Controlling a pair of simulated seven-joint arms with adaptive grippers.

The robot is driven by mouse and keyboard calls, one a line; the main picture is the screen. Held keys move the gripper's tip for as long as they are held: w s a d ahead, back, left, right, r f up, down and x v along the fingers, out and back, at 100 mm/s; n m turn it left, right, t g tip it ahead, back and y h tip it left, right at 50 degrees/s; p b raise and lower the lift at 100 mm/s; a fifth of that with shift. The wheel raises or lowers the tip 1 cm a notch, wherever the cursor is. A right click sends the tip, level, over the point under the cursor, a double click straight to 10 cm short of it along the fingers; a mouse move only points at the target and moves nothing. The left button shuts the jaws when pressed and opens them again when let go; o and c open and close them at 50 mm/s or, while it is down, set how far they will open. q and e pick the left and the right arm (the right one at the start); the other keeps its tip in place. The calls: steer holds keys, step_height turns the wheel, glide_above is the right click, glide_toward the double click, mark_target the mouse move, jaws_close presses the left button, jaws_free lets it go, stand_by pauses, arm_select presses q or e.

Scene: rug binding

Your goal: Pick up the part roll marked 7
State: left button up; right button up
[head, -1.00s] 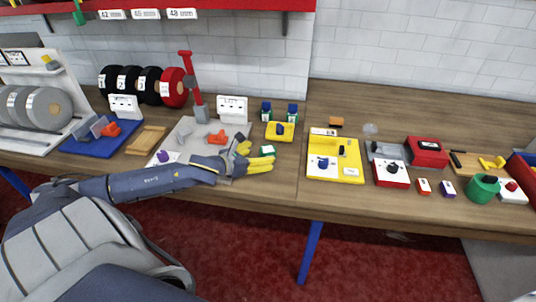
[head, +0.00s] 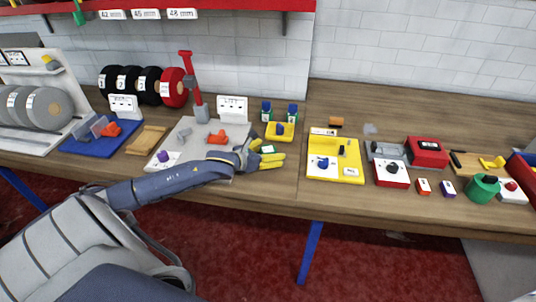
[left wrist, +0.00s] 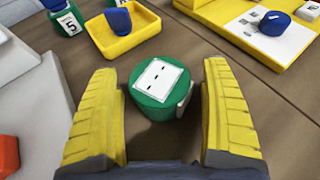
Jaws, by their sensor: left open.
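A green roll (left wrist: 150,112) with a white label on top stands on the bench in the left wrist view. The label's small dark marks are not readable as a 7. My left gripper (left wrist: 158,72) is open, with its yellow fingers either side of the roll and gaps on both sides. In the head view the left gripper (head: 270,152) is low over the bench by the green roll (head: 267,149). A green and blue roll marked 5 (left wrist: 68,22) stands beyond it. No 7 is readable on any roll. My right gripper is not in view.
A yellow tray (left wrist: 150,24) holding a blue piece lies just beyond the roll. A yellow board (head: 350,172) is to the right. A grey plate with an orange piece (head: 217,138) and a red upright tool (head: 187,75) stand to the left and behind. Bare bench lies between tray and board.

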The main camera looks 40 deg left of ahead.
arm_select(q)
steer(key=c, duration=1.3)
steer(key=shift+r, duration=0.1)
